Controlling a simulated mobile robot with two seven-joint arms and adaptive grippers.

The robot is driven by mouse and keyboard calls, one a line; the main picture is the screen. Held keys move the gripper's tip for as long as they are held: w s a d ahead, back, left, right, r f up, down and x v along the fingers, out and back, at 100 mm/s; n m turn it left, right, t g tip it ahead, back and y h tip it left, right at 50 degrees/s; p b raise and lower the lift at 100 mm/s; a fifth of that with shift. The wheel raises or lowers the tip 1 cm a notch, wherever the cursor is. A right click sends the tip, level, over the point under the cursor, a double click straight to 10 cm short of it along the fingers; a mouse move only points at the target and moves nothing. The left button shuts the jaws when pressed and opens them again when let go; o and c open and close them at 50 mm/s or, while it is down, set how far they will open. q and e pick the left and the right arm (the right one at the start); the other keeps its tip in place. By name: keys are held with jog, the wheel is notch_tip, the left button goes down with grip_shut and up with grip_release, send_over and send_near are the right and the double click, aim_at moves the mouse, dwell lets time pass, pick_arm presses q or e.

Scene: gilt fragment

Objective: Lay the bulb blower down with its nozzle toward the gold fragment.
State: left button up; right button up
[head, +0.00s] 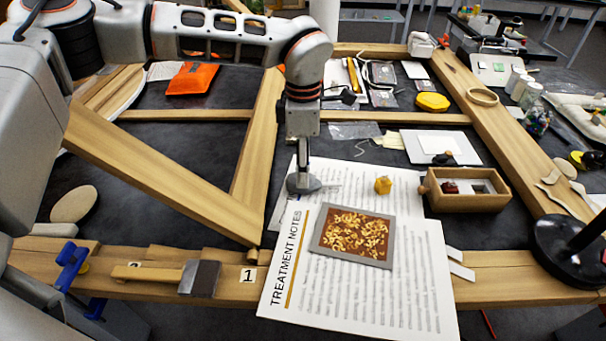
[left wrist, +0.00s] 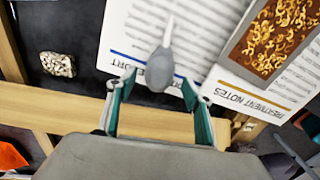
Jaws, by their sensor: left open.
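The bulb blower (head: 303,184) is grey and lies at the left edge of the printed sheets; its white nozzle shows clearly in the left wrist view, with the grey bulb (left wrist: 160,72) nearest me. The nozzle points along the sheets, passing to one side of the gold fragment. The gold fragment (head: 354,236) is a grey-edged panel with gilt pieces on brown; it is at the upper right of the left wrist view (left wrist: 272,38). My left gripper (head: 303,165) points down over the bulb. Its fingers (left wrist: 158,85) are open, one on each side of the bulb; contact is unclear.
Wooden beams (head: 170,180) frame the dark table. A brush (head: 165,274) lies on the front beam. A black round base (head: 570,245) stands at the right.

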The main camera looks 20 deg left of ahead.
pick_arm(q)
notch_tip(320, 180, up, 8)
dwell(0.7)
